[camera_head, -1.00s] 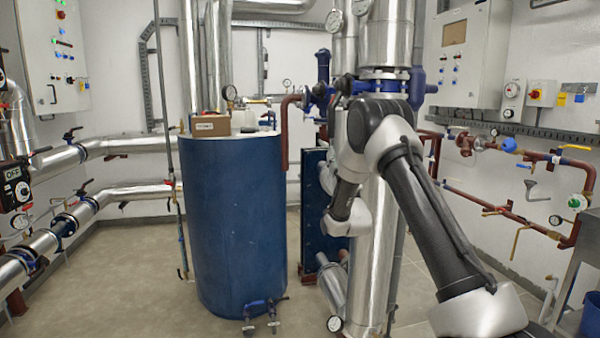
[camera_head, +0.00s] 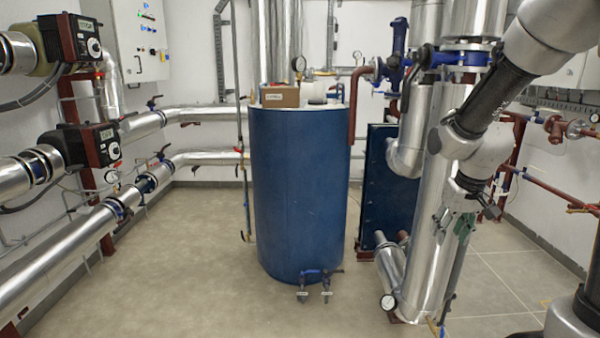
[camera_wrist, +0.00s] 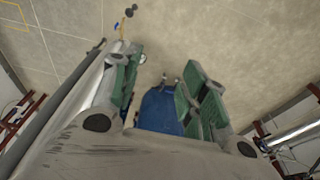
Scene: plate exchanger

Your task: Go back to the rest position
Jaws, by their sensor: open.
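My gripper (camera_head: 468,220) hangs at the right in the head view, in front of the large silver vertical pipe (camera_head: 431,250). In the wrist view my gripper (camera_wrist: 163,78) has its two green-padded fingers spread apart. Nothing is held between them. The blue tank (camera_wrist: 158,112) shows beyond the gap, with the floor around it. My arm comes down from the upper right in the head view, bent at the wrist.
The blue tank (camera_head: 298,190) stands mid-room with a cardboard box (camera_head: 280,97) on top. A dark blue plate exchanger (camera_head: 388,190) stands behind the silver pipe. Pipes with two black-and-red pump units (camera_head: 92,146) line the left wall. The floor (camera_head: 190,255) left of the tank is clear.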

